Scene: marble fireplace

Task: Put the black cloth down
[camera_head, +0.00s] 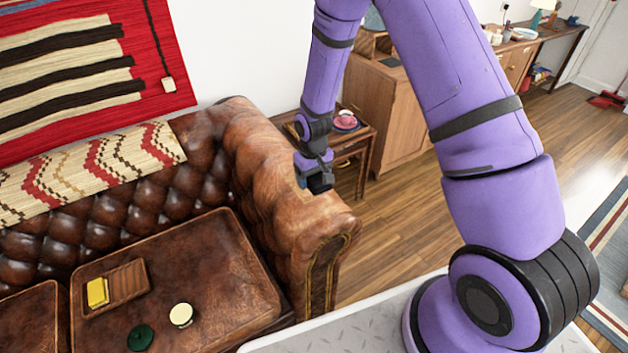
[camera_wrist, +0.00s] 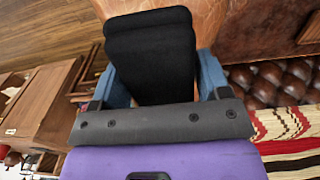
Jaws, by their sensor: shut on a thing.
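The black cloth (camera_wrist: 152,50) looks like a folded dark slab in the wrist view, held between the blue fingers of my gripper (camera_wrist: 158,82). In the head view my gripper (camera_head: 316,180) is over the rolled leather arm (camera_head: 265,150) of the brown sofa, near its front end. Only a small dark patch shows at the gripper there, and I cannot tell the cloth from the fingers. In the wrist view brown leather lies just beyond the cloth. I cannot tell whether the cloth touches the sofa arm.
The sofa seat (camera_head: 235,270) holds a wooden tray (camera_head: 128,285) with a yellow block (camera_head: 97,292), a cream round thing (camera_head: 181,314) and a dark green one (camera_head: 140,337). A side table (camera_head: 362,150) with a pink-red item (camera_head: 345,120) stands behind the sofa arm. Wooden floor (camera_head: 420,210) is clear to the right.

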